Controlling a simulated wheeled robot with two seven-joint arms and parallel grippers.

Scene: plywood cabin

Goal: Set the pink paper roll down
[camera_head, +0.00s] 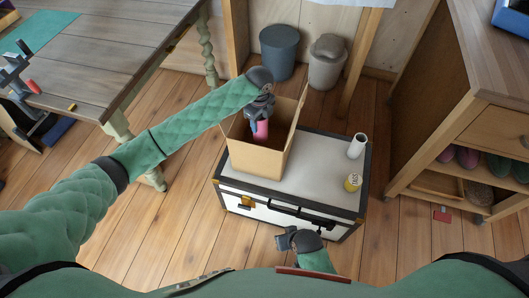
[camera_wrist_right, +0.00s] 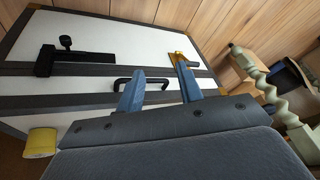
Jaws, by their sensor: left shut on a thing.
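A pink paper roll (camera_head: 261,131) hangs upright from my left gripper (camera_head: 259,115), which is shut on its upper end. It is inside the mouth of an open cardboard box (camera_head: 253,158); the near wall hides its lower end, so I cannot tell if it touches the bottom. The box stands on the left of a white chest with dark edges (camera_head: 315,180). My right gripper (camera_wrist_right: 160,88) is open and empty in front of the chest; it also shows low in the head view (camera_head: 286,240).
Two bins (camera_head: 279,52) (camera_head: 327,62) stand behind. A wooden table (camera_head: 105,50) is on the left, a cabinet with shelves (camera_head: 470,110) on the right.

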